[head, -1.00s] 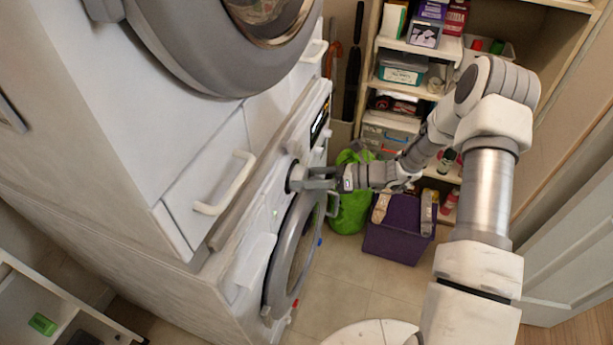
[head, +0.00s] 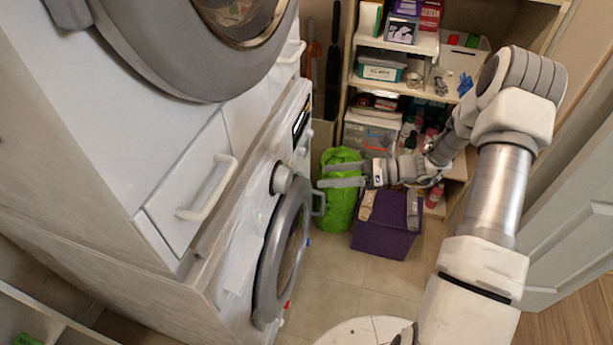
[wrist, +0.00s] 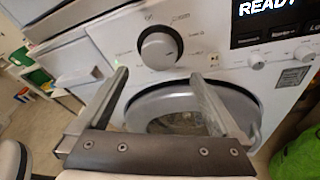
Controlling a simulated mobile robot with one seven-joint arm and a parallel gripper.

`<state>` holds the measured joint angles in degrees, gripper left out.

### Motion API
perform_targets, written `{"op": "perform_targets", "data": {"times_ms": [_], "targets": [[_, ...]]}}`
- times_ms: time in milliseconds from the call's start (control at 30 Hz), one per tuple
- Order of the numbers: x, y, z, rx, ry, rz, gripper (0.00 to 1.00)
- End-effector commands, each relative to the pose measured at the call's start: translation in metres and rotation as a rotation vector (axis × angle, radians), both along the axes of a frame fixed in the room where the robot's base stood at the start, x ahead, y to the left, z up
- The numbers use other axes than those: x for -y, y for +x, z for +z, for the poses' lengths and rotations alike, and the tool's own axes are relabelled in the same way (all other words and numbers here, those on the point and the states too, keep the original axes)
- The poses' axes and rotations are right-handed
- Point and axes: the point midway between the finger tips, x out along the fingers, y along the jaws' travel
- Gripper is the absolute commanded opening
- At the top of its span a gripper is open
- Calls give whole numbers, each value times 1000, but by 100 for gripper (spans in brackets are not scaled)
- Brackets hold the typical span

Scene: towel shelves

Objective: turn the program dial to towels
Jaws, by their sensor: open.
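The program dial (head: 281,178) is a round grey knob on the front panel of the lower white washing machine (head: 237,262). In the wrist view the dial (wrist: 159,48) has a pointer mark, and small symbols surround it; I cannot read them. My gripper (head: 322,176) is open and empty, to the right of the dial and apart from it. In the wrist view its two fingers (wrist: 158,76) point toward the panel, one on each side below the dial. A display (wrist: 268,14) beside the dial reads "READY".
The round door (head: 284,252) with its handle is below the dial. A drawer handle (head: 208,188) sticks out on the left. A green bag (head: 342,205) and a purple bin (head: 385,228) stand on the floor behind my gripper. Shelves (head: 395,88) are at the back.

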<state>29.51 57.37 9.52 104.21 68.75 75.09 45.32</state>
Motion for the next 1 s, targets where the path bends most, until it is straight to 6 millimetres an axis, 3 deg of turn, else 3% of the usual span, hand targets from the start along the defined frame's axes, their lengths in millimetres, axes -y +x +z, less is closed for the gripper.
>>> {"op": "perform_targets", "data": {"times_ms": [200, 400, 1000], "targets": [[45, -7, 10, 1, -2, -2, 100], [64, -11, 15, 1, -1, 0, 100], [66, -12, 17, 4, -4, 4, 100]]}}
